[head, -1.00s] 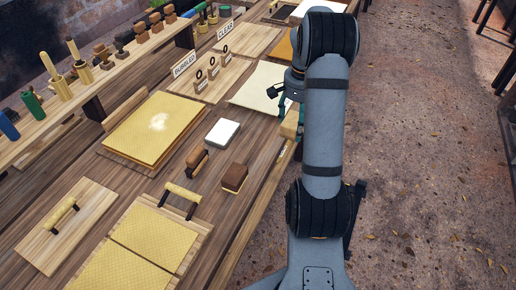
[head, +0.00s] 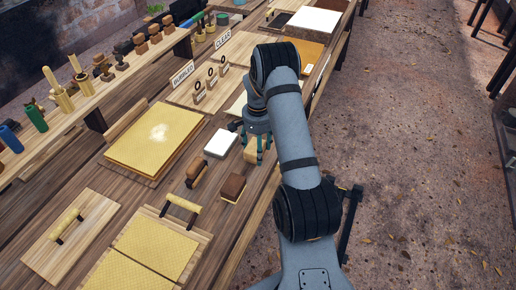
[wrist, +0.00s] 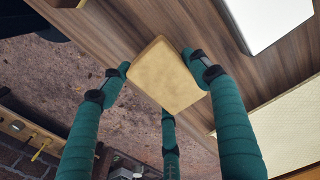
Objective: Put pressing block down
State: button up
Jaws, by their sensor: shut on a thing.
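The pressing block (head: 252,155) is a pale tan block with rounded corners. My gripper (head: 258,141) is shut on it over the right part of the workbench, right of a white block (head: 221,141). In the wrist view the green fingers of my gripper (wrist: 165,82) close around the pressing block (wrist: 165,75) from several sides. The block's far side is hidden, and I cannot tell whether it touches the bench top.
A brown-topped block (head: 232,187) and a wooden-handled roller (head: 197,166) lie nearby on the bench (head: 150,190). A yellow textured sheet (head: 155,137) lies further left. Behind my gripper stand the "CLEAR" (head: 223,40) and "BUBBLED" (head: 183,74) signs.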

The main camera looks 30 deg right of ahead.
jog(key=shift+f, duration=0.3)
jog(key=shift+f, duration=0.15)
jog(key=o, duration=1.3)
notch_tip(320, 180, up, 12)
jog(key=b, duration=0.2)
jog(key=shift+r, duration=0.2)
jog(key=shift+f, duration=0.15)
